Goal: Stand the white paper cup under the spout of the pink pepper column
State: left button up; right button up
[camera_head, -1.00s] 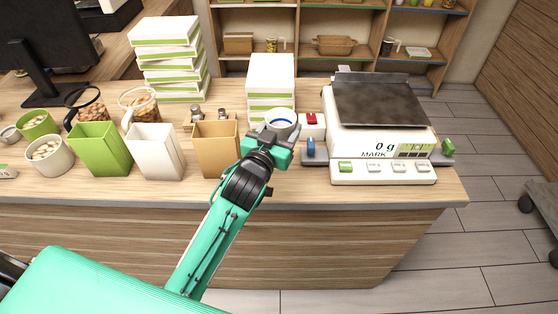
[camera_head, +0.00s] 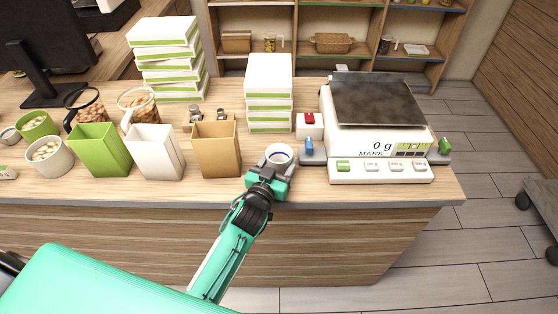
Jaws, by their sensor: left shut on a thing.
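A small round white cup (camera_head: 279,154) with a dark blue patch inside its opening is held upright at the front middle of the counter. My left gripper (camera_head: 269,180) is shut on it from the near side, and the fingers hide its lower part. I cannot tell whether the cup touches the counter. No pink pepper column or spout can be made out in the head view. My right gripper is not in view.
A scale (camera_head: 378,140) reading 0 g stands to the right, with a red-buttoned white block (camera_head: 309,126) beside it. Tan (camera_head: 217,150), white (camera_head: 155,152) and green (camera_head: 99,150) open boxes stand left. Stacked white boxes (camera_head: 269,75) stand behind. The counter's front strip is clear.

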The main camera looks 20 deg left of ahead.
pick_arm(q)
jog(key=shift+f, duration=0.1)
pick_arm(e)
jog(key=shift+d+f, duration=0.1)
pick_arm(q)
jog(key=o, duration=0.6)
jog(key=shift+f, duration=0.1)
jog(key=o, duration=0.4)
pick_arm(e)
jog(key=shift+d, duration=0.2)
pick_arm(q)
jog(key=shift+o, duration=0.2)
jog(key=shift+s+r, duration=0.15)
jog(key=shift+r, duration=0.05)
